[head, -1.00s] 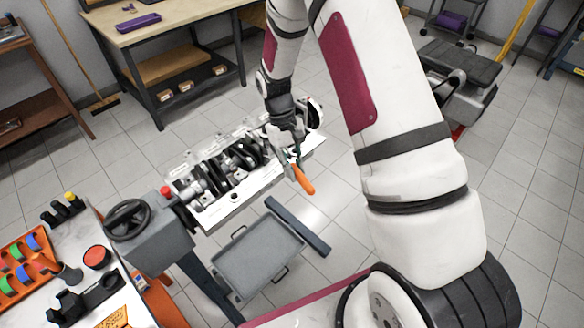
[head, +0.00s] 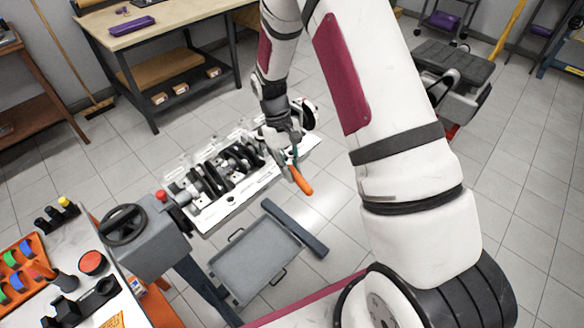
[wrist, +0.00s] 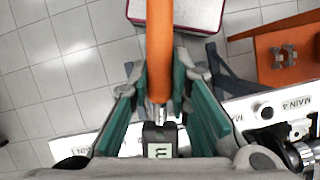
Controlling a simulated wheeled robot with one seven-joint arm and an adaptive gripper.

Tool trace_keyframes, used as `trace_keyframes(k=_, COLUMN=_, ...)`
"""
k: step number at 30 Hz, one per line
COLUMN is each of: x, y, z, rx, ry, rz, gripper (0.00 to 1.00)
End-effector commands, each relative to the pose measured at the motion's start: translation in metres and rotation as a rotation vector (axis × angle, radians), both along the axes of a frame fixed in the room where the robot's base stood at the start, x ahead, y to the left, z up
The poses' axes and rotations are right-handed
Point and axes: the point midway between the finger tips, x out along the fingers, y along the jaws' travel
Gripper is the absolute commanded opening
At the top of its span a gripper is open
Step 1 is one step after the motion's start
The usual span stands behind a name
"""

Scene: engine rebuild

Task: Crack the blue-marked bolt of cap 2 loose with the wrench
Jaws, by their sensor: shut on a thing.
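My gripper (head: 288,146) is shut on the wrench at the right end of the engine block. The wrench's orange handle (head: 301,180) sticks out past the block's near edge. In the wrist view the handle (wrist: 160,45) runs up between the green finger pads of my gripper (wrist: 161,98). A dark, square wrench head with a light label (wrist: 160,142) sits below the handle, between the fingers. The engine block (head: 207,219) lies open on its stand, with dark crank parts along it. Cap 2 and the blue-marked bolt cannot be made out; the working end is hidden.
A grey drip tray (head: 254,268) hangs below the block. A grey stand head with a black handwheel (head: 122,224) is at its left end. A cart with an orange organiser (head: 22,262) stands lower left. A workbench (head: 170,25) is behind.

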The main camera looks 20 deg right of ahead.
Motion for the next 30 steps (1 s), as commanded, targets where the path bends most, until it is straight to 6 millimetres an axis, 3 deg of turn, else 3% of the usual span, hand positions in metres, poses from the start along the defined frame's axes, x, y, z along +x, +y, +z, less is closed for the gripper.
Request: trace_keyframes(k=30, x=-0.001, y=0.011, z=0.0, rx=0.0, ry=-0.001, rz=-0.07, gripper=0.0)
